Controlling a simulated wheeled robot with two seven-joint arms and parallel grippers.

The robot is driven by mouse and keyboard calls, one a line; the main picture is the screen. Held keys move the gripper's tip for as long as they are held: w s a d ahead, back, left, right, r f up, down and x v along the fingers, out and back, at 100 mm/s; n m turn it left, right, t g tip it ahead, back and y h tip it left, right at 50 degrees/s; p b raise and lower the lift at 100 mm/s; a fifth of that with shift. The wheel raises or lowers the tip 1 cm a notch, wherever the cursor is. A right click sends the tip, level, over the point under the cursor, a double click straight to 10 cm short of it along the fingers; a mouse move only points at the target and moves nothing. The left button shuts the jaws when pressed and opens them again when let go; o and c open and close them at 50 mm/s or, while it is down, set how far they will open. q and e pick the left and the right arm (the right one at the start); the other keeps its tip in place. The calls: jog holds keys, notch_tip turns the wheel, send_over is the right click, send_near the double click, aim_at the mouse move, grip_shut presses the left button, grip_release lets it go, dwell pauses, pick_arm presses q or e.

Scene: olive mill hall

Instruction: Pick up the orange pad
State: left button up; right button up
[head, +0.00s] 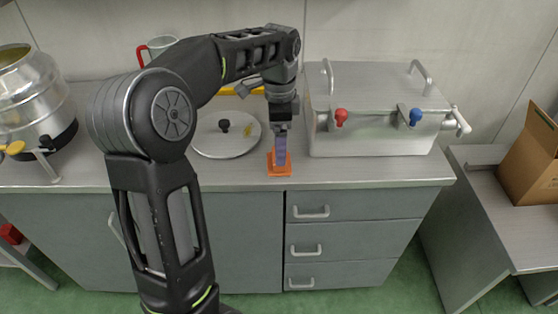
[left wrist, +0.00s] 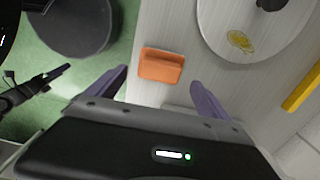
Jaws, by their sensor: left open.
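The orange pad (head: 279,170) lies on the grey counter near its front edge in the head view. In the left wrist view the orange pad (left wrist: 161,66) shows whole, lying between and beyond the two purple fingertips. My left gripper (head: 281,150) points down at the pad from above and partly hides it in the head view. In the left wrist view my left gripper (left wrist: 160,90) is open, with nothing between its fingers. I cannot tell the exact gap between the fingertips and the pad.
A round lid (head: 226,146) lies left of the pad. A steel box (head: 372,140) with red and blue taps stands close on the right. A yellow item (head: 240,91) lies behind. A steel drum (head: 30,95) stands far left, a cardboard box (head: 535,160) far right.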

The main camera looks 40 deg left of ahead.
pick_arm(q)
notch_tip(320, 180, down, 5)
jog(key=shift+f, duration=0.1)
jog(key=shift+c, duration=0.3)
dwell(0.4)
jog(key=c, duration=1.1)
jog(key=shift+r, duration=0.2)
jog(key=shift+c, duration=0.2)
notch_tip(320, 180, up, 10)
jog(key=shift+f+p, duration=0.1)
jog(key=shift+p, duration=0.3)
